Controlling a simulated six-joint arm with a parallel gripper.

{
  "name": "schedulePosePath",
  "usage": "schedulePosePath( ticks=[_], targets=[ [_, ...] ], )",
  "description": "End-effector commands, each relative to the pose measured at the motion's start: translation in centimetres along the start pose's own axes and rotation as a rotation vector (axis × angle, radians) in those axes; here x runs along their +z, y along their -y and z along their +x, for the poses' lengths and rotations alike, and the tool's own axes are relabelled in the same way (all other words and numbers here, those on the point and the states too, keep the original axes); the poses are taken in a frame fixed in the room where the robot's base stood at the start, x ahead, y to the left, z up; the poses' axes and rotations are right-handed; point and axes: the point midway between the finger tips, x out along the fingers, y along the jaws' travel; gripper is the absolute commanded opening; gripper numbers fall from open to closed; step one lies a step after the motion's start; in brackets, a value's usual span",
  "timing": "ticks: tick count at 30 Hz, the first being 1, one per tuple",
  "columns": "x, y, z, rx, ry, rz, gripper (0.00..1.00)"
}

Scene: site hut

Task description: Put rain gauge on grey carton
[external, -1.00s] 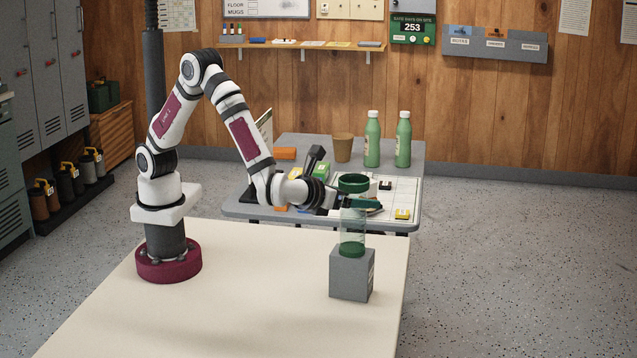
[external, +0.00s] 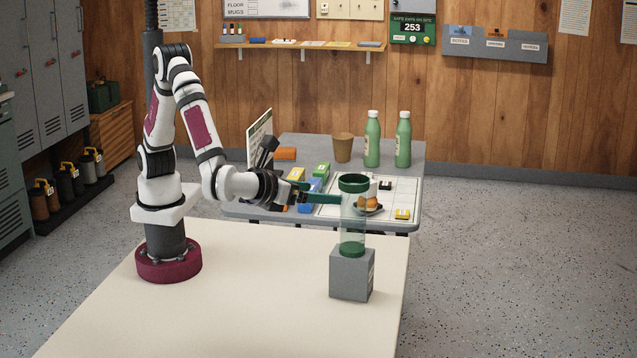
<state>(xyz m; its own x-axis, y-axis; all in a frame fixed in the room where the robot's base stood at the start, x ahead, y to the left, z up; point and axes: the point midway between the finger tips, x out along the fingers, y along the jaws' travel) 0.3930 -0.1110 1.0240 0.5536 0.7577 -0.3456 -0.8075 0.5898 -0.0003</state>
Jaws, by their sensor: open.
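The rain gauge (external: 353,222) is a clear greenish tube with a dark green rim and a green bottom. It stands upright on top of the grey carton (external: 350,276), which sits near the right edge of the cream table. My gripper (external: 325,199) is open and to the left of the gauge, level with its upper part. Its green-tipped fingers reach close to the tube's left side; I cannot tell whether they touch it. Nothing shows between the fingers.
The cream table (external: 230,310) is otherwise clear in front.

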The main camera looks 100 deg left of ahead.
Motion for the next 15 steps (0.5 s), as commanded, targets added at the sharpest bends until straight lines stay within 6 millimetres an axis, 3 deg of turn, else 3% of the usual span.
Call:
schedulePosePath(
  ticks=[2, 4, 7, 9, 10, 12, 15],
  targets=[
    [0.6, -1.5, 0.8, 0.042, -0.033, -0.042, 0.96],
    [1.9, -5.8, 2.7, 0.158, -0.124, -0.164, 0.96],
    [2.4, -15.9, 4.4, 0.428, -0.325, -0.487, 0.96],
    [1.2, -22.2, 3.5, 0.613, -0.456, -0.751, 0.96],
    [0.4, -24.3, 2.8, 0.685, -0.505, -0.864, 0.96],
    [-1.6, -27.6, 0.8, 0.823, -0.600, -1.109, 0.96],
    [-3.7, -29.5, -1.4, 0.947, -0.682, -1.354, 0.96]
  ],
)
